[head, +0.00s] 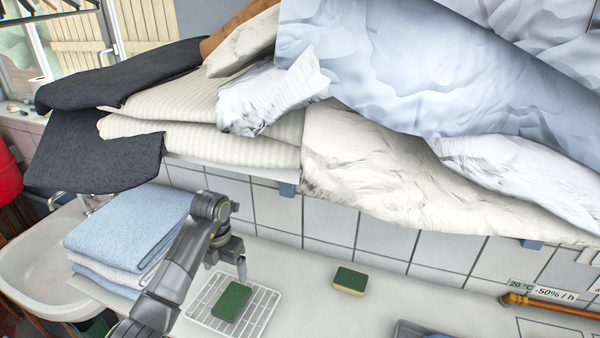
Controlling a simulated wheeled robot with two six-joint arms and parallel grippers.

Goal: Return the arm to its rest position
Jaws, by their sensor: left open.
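My left arm comes in from the bottom left. My left gripper (242,268) points down over the far edge of a white wire rack (268,300) on the counter. It is open, and nothing shows between its fingers. A green sponge (232,301) lies on the rack, just below and left of the fingertips, apart from them as far as I can tell. My right gripper is not in view.
A green and yellow sponge (350,281) lies on the counter to the right. Folded towels (130,225) stand beside my arm, next to a white sink (35,260). A shelf of draped linens (390,165) overhangs the counter. A brass pipe (550,304) lies far right.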

